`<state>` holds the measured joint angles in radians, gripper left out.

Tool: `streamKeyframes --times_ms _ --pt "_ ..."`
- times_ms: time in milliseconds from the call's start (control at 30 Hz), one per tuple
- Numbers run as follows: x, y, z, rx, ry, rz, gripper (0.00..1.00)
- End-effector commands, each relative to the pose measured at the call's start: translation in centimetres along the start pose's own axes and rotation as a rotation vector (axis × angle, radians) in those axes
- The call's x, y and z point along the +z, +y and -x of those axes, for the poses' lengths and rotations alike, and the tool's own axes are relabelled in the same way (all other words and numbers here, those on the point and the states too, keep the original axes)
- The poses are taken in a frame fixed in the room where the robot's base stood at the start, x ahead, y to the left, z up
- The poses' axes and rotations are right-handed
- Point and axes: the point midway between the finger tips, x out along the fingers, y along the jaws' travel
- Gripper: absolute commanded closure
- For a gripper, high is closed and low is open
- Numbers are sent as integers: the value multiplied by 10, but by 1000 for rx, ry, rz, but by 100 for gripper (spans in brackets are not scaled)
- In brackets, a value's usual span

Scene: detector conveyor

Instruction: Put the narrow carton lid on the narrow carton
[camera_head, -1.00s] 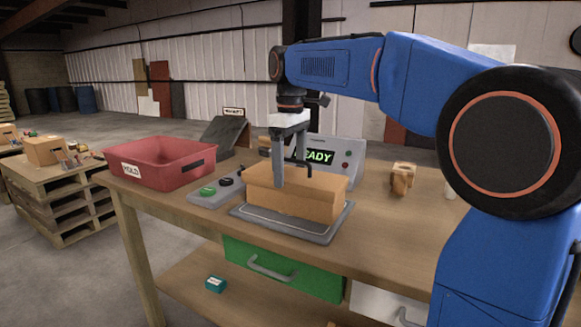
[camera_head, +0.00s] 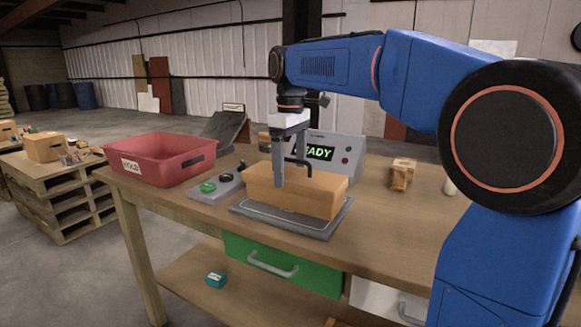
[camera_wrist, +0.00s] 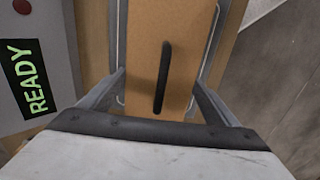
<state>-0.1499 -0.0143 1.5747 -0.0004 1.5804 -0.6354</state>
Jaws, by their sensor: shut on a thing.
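A long brown cardboard box shape, the narrow carton (camera_head: 290,203), rests on a grey plate (camera_head: 285,225) on the bench. Its brown top, the narrow carton lid (camera_head: 325,183), carries a black bar handle (camera_wrist: 162,80). My gripper (camera_head: 282,180) comes straight down from above with a finger on each long side of it, the handle between them. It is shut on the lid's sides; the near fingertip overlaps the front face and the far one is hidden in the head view. I cannot make out whether a gap lies between lid and carton.
A console (camera_head: 340,155) reading READY stands close behind the carton. A small brown block (camera_head: 402,173) is to the right. The bench front is clear.

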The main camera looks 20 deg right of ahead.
Motion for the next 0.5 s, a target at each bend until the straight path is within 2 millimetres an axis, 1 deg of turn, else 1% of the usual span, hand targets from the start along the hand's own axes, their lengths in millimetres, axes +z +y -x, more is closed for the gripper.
streamKeyframes --times_ms 167,200,233,267,500 --pt "0 0 0 0 0 0 38" --pt "0 0 0 0 0 0 9" --pt "0 0 0 0 0 0 2" --pt "0 0 0 0 0 0 0" --pt "0 0 1 0 0 0 0"
